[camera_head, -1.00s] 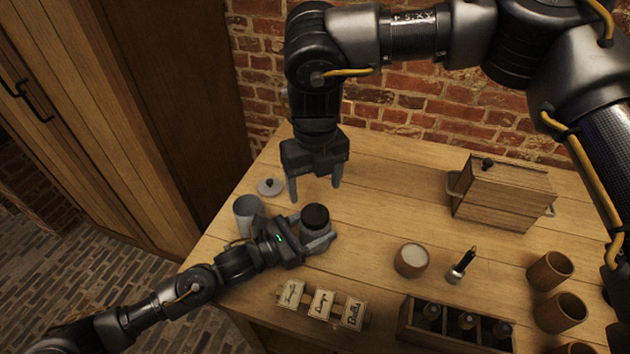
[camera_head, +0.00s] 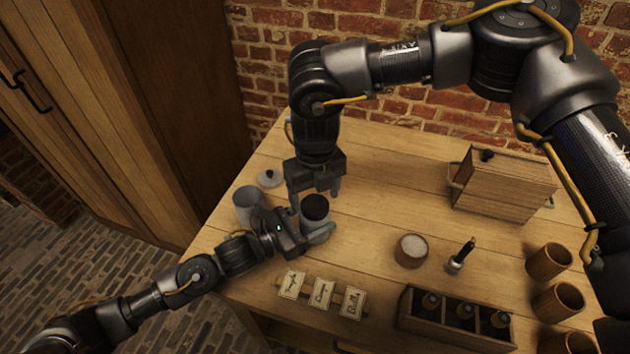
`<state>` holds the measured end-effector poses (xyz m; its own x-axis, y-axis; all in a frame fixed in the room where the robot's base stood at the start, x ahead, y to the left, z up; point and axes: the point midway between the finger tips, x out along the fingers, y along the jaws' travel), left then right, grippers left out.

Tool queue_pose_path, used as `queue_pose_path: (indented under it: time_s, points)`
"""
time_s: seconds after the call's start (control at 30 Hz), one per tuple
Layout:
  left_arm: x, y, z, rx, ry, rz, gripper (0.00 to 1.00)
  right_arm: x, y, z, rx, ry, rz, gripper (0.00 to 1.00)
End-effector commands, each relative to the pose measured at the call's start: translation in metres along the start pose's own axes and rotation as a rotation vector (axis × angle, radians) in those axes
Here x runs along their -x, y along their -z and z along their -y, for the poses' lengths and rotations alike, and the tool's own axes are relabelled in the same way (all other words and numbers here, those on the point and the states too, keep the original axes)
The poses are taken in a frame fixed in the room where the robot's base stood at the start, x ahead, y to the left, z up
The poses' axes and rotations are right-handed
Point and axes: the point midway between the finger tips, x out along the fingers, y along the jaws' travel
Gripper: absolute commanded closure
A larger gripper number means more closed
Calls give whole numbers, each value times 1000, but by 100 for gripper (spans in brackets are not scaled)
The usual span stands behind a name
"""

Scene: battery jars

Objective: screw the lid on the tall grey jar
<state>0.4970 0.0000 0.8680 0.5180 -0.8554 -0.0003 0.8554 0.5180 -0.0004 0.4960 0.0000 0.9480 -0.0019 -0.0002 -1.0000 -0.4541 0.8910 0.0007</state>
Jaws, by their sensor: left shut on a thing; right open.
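A grey jar (camera_head: 317,225) with a dark round top (camera_head: 315,207) stands near the table's left end. My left gripper (camera_head: 318,235) is shut around this jar's body from the front left. My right gripper (camera_head: 315,200) points down just above and behind the dark top, its fingers apart. I cannot tell whether it touches it, or whether the dark top is a lid or an open mouth. A second grey jar (camera_head: 245,200), open at the top, stands to the left, partly hidden by my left arm. A light grey lid with a dark knob (camera_head: 270,178) lies behind it.
A wooden box (camera_head: 500,185) stands at the back right. A round pot (camera_head: 411,250), a small upright tool (camera_head: 460,257), wooden cups (camera_head: 548,262), label cards (camera_head: 322,293) and a crate of bottles (camera_head: 405,312) fill the front and right. The back middle is clear.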

Motion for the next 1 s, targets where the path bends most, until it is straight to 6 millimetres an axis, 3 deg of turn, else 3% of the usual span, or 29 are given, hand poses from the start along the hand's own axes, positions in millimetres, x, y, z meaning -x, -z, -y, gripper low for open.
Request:
queue_pose_path:
  time_s: [0.2,0.5,0.83,1.0]
  points:
    - [0,0,0,0,0,1,100,-14,0,0,0,1,1,28]
    - [0,0,0,0,0,1,100,-16,0,0,0,1,1,28]
    - [0,0,0,0,0,1,100,-15,0,0,0,1,1,71]
    - [0,0,0,0,0,1,100,-16,0,0,-65,0,-1,74]
